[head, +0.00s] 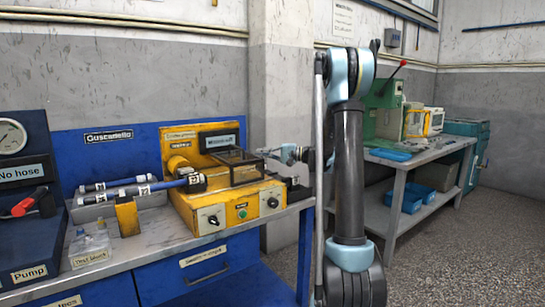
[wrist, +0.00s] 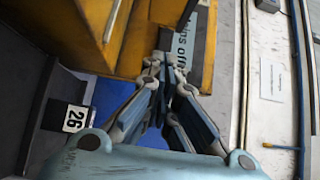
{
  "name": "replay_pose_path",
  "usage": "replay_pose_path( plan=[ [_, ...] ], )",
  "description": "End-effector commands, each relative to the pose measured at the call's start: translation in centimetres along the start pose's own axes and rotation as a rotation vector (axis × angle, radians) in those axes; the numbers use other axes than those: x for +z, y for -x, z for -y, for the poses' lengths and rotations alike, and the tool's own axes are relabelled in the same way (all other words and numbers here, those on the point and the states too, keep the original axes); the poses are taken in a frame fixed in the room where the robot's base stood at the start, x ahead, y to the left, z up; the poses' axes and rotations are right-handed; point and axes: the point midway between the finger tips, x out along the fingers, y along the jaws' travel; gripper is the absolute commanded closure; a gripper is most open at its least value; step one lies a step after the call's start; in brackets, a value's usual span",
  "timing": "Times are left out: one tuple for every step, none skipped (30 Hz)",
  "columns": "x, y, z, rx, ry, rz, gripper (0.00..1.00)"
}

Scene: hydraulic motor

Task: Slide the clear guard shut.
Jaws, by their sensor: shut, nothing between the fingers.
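The clear guard (head: 240,168) is a dark-tinted see-through box on top of the yellow hydraulic motor unit (head: 205,212), at its right end. I cannot tell from here whether it is fully open or partly shut. My gripper (head: 266,152) is just right of the guard, at about its height, with its fingers pointing left. Whether it touches the guard is not clear. In the wrist view my gripper (wrist: 166,62) has its fingers together and empty, close to a yellow part of the unit (wrist: 188,22). I cannot pick out the guard in the wrist view.
A blue-handled shaft (head: 150,186) lies left of the unit. Two knobs and a green button are on the unit's front. A pump panel (head: 25,210) stands at the far left. A bench (head: 420,160) with green machines stands at the right, with open floor before it.

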Motion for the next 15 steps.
replay_pose_path(
  plan=[
    [0.1,-1.0,0.0,0.000,0.000,0.004,1.00],
    [0.5,-1.3,0.0,0.000,0.000,0.003,1.00],
    [0.9,-1.6,0.0,0.000,0.000,0.002,1.00],
    [1.2,-1.9,0.0,0.000,0.000,0.002,1.00],
    [1.5,-2.2,0.0,0.000,0.000,0.003,1.00],
    [1.8,-2.5,0.0,0.000,0.000,0.003,1.00],
    [2.0,-2.7,0.0,0.000,0.000,0.002,1.00],
    [2.2,-2.9,0.0,0.000,0.000,0.002,1.00],
    [2.4,-3.1,0.0,0.000,0.000,0.001,1.00],
    [2.5,-3.2,0.0,0.000,0.000,0.001,1.00],
    [2.6,-3.3,0.0,0.000,0.000,0.001,1.00],
    [2.7,-3.4,0.0,0.000,0.000,0.001,1.00],
    [2.8,-3.5,0.0,0.000,0.000,0.001,1.00],
    [2.8,-3.5,0.0,0.000,0.000,0.001,1.00],
    [2.9,-3.5,0.0,0.000,0.000,0.001,1.00]
  ],
)
